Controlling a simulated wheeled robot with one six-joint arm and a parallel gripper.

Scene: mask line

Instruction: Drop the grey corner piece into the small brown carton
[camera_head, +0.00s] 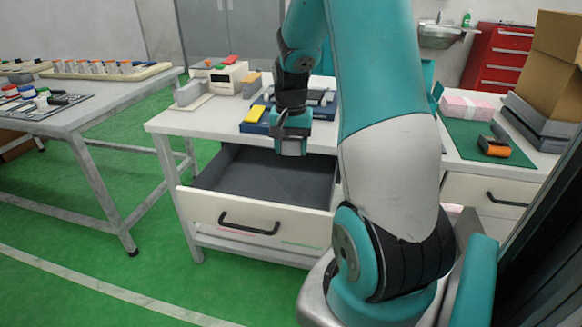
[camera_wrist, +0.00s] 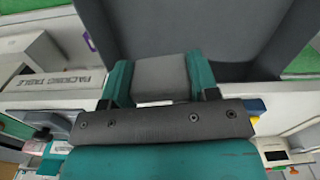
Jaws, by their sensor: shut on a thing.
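My gripper (camera_head: 292,133) is in front of the white packing table, above its open drawer. In the wrist view its two teal fingers (camera_wrist: 160,82) are shut on a grey block-like piece (camera_wrist: 160,75), which I take to be the grey corner piece. The piece also shows small below the jaws in the head view (camera_head: 291,148). Brown cartons (camera_head: 552,75) stand stacked at the far right, cut off by the picture edge. I cannot tell whether one is the small brown carton. My gripper is well to the left of them.
The open drawer (camera_head: 250,215) has a dark grey, empty-looking inside. The tabletop holds a blue tray with a yellow block (camera_head: 255,114) and a white device (camera_head: 222,76). A green mat (camera_head: 470,140) with an orange-black tool lies right. Another table (camera_head: 75,112) stands left.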

